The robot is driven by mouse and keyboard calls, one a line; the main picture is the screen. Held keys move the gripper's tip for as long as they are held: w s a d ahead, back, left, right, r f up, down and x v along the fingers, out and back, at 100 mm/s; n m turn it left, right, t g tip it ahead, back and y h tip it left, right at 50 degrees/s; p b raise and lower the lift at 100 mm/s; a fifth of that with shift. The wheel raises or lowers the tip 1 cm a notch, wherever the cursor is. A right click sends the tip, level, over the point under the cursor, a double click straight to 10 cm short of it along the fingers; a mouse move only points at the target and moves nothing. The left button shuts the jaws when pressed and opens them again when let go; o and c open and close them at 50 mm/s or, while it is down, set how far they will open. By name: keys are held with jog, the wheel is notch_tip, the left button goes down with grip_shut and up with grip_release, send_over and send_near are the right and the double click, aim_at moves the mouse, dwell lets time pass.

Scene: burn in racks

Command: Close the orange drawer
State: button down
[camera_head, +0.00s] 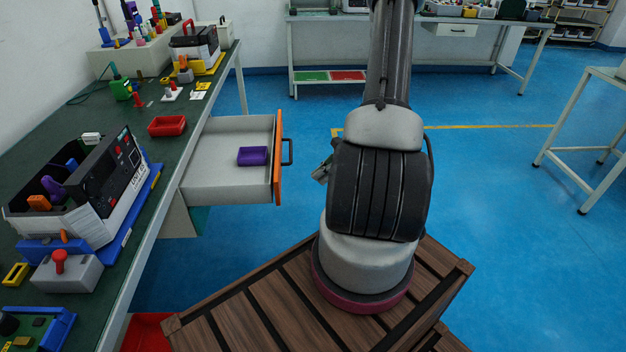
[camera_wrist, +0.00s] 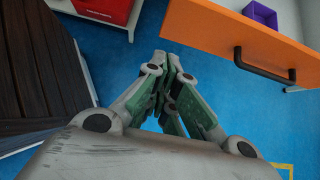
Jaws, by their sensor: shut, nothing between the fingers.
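The orange drawer (camera_head: 278,160) is pulled well out from under the green-topped workbench on the left. Its orange front and black handle (camera_head: 288,152) face right, toward my arm. A purple bin (camera_head: 252,156) lies inside it. In the wrist view the orange front (camera_wrist: 235,32) and its handle (camera_wrist: 264,69) are at the upper right, and the purple bin (camera_wrist: 261,14) shows above the front. My gripper (camera_wrist: 174,60) is shut and empty, apart from the handle and to its left. In the head view my gripper (camera_head: 323,170) is mostly hidden behind my arm, right of the handle.
The workbench (camera_head: 150,225) holds a grey instrument case (camera_head: 105,180), a red tray (camera_head: 167,126) and several small parts. A red bin (camera_head: 147,332) is on the floor below it. Blue floor is free right of the drawer. A white-framed table (camera_head: 590,140) stands at the far right.

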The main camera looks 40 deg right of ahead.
aim_at(197, 193)
jog(key=w+a+f, duration=0.5)
jog(key=a, duration=0.3)
jog(key=shift+w+f, duration=0.15)
jog(key=shift+f, duration=0.15)
jog(key=w+a, duration=0.5)
jog(key=a, duration=0.2)
jog(key=w+a, duration=0.5)
jog(key=a, duration=0.3)
jog(key=w+a, duration=0.5)
jog(key=a, duration=0.3)
jog(key=shift+w+a, duration=0.15)
jog(key=shift+w, duration=0.2)
jog(key=shift+w+a+r, duration=0.1)
jog(key=shift+w+a, duration=0.4)
jog(key=shift+a, duration=0.15)
